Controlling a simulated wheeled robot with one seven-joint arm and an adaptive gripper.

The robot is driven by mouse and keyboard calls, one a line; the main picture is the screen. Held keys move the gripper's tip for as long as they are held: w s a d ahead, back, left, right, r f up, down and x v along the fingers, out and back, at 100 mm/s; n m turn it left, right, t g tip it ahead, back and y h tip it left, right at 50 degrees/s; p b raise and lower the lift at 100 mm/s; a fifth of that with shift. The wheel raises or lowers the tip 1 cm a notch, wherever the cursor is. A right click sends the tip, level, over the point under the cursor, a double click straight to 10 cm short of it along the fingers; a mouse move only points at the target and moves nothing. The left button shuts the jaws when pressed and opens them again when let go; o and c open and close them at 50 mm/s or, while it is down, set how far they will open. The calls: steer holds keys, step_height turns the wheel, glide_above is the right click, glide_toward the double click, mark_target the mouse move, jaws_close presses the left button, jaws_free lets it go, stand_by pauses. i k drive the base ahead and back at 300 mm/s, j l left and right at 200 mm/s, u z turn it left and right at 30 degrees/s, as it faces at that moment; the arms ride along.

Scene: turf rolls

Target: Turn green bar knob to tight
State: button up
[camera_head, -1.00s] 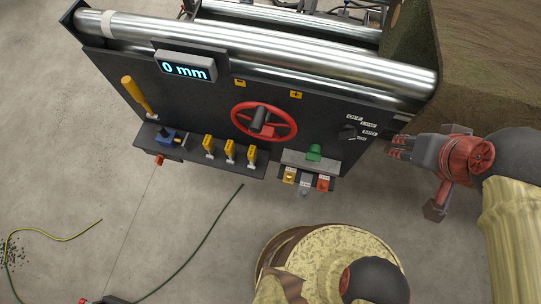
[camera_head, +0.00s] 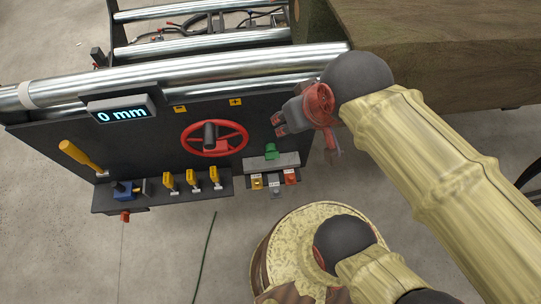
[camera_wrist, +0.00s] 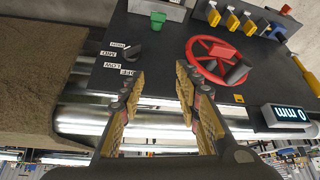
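A green knob (camera_head: 270,151) stands above a grey ledge at the right of the dark control panel (camera_head: 165,135); it also shows at the top of the wrist view (camera_wrist: 158,19). A black bar knob (camera_wrist: 133,51) sits on the panel with several small white labels (camera_wrist: 112,66) around it, too small to read surely. My gripper (camera_head: 278,122) is over the panel's right part and hides the black knob in the head view. In the wrist view my gripper (camera_wrist: 159,72) is open and empty, its fingers apart and pointing at the panel near both knobs, touching neither.
A red handwheel (camera_head: 215,138) is left of the green knob. Yellow levers (camera_head: 191,181), coloured tabs (camera_head: 276,187) and a display reading 0 mm (camera_head: 120,108) are on the panel. Metal rollers (camera_head: 200,69) run behind it, beside a brown turf block (camera_head: 440,45).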

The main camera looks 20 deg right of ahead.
mark_target(272, 154)
steer(key=k+j+z, duration=0.45)
steer(key=k+z, duration=0.6)
